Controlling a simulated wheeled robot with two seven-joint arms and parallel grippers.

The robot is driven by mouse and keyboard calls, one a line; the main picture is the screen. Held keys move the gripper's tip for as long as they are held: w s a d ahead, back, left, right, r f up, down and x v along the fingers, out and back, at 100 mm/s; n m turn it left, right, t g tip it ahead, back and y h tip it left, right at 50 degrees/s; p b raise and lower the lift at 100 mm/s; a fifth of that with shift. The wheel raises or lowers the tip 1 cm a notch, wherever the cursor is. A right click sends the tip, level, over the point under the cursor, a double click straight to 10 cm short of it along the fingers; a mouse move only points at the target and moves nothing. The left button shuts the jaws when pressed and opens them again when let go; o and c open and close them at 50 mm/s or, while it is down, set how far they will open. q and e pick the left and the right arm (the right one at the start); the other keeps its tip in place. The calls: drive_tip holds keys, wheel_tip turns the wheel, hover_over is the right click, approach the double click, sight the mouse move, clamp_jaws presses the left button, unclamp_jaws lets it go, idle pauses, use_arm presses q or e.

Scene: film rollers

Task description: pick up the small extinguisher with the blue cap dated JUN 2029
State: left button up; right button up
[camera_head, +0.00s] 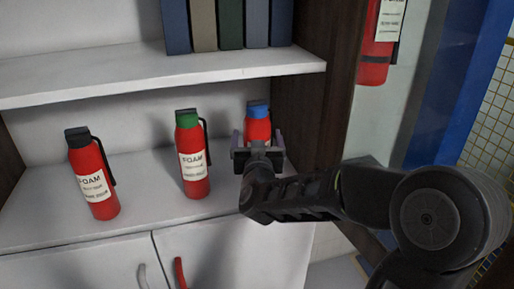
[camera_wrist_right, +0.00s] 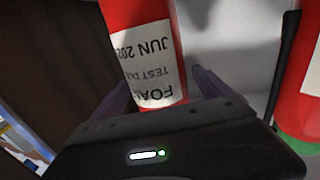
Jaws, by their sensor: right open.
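The small red extinguisher with the blue cap (camera_head: 258,112) stands upright on the cabinet's lower shelf at right. In the right wrist view the red extinguisher (camera_wrist_right: 139,12) appears upside down, its label reading "FOAM", "TEST" and "JUN 202", with the last digit out of sight. My right gripper (camera_head: 258,143) is open in front of it, one finger at each side in the picture. In the wrist view the fingers (camera_wrist_right: 165,88) flank the label. I cannot tell whether they touch it. The gripper hides its lower body in the head view. My left gripper is not in view.
A green-capped extinguisher (camera_head: 191,155) stands to the left, and a black-capped one (camera_head: 92,175) farther left. An upper shelf (camera_head: 165,78) with several books hangs above. A dark side panel (camera_head: 325,100) closes the right side. A larger extinguisher (camera_head: 376,60) hangs beyond it.

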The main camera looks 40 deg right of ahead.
drive_tip(key=shift+c, duration=0.6)
clamp_jaws()
drive_tip(key=shift+r, duration=0.15)
idle(0.5)
